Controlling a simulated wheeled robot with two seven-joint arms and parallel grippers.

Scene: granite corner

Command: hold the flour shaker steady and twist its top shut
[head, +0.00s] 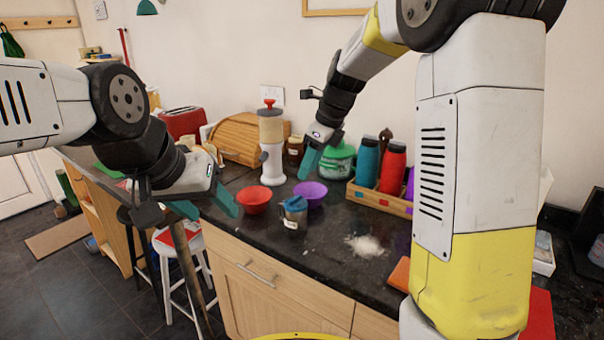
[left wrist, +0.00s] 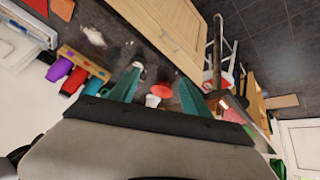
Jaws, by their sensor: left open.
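The flour shaker (head: 294,218), a small grey jar with a pale label and a blue top (head: 295,203), stands upright on the dark counter near its front edge. It is too small to tell how the top is seated. My left gripper (head: 206,203) is open and empty, left of the shaker and apart from it. Its teal fingers (left wrist: 160,92) also show spread in the left wrist view. My right gripper (head: 311,160) is above the back of the counter, behind the shaker and apart from it. Its fingers overlap, so its opening is unclear.
A red bowl (head: 254,200) and a purple bowl (head: 311,193) stand close to the shaker. A tall white dispenser (head: 271,150) is behind them. Spilled flour (head: 365,245) lies to the right. A wooden rack (head: 378,199) holds several bottles.

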